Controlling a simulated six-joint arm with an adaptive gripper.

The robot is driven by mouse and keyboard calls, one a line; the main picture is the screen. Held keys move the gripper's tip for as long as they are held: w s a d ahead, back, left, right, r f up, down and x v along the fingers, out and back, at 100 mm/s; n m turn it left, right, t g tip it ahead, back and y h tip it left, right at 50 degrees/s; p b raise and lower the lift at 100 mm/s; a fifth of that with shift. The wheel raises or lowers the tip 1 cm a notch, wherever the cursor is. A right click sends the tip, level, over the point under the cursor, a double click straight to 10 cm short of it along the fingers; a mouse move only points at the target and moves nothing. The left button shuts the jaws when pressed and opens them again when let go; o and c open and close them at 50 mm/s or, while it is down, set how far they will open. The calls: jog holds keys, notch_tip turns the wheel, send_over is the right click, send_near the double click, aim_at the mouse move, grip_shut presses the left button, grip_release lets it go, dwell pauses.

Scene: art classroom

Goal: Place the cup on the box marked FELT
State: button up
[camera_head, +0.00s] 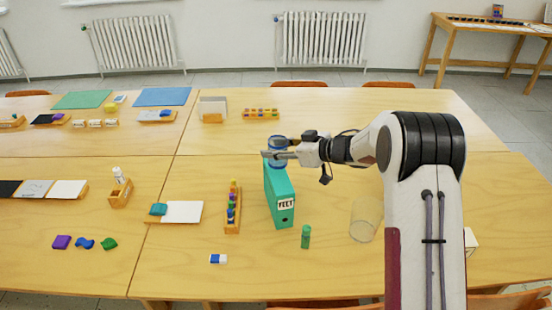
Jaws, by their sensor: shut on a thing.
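The cup (277,162) is blue and looks upright. My gripper (277,149) is shut on it, its fingers reaching in from the right and hiding the cup's middle. The green box marked FELT (279,189) stands upright on the table, with its white label facing the front. The cup is over the far end of the box's narrow top. I cannot tell whether the cup's base touches the box.
A clear glass cylinder (366,220) and a green stick (306,237) stand right of and in front of the box. A wooden tray with coloured bottles (233,210) stands close on the left. A blue-and-white eraser (218,259) lies in front. The table behind the box is mostly clear.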

jog(key=shift+f, duration=1.85)
jog(key=shift+f, duration=0.1)
jog(key=o, duration=1)
jog(key=shift+s+d+r, duration=0.2)
jog(key=shift+d+r, duration=0.1)
jog(key=shift+d, duration=0.1)
jog(key=v, duration=1.1)
jog(key=shift+r, duration=0.1)
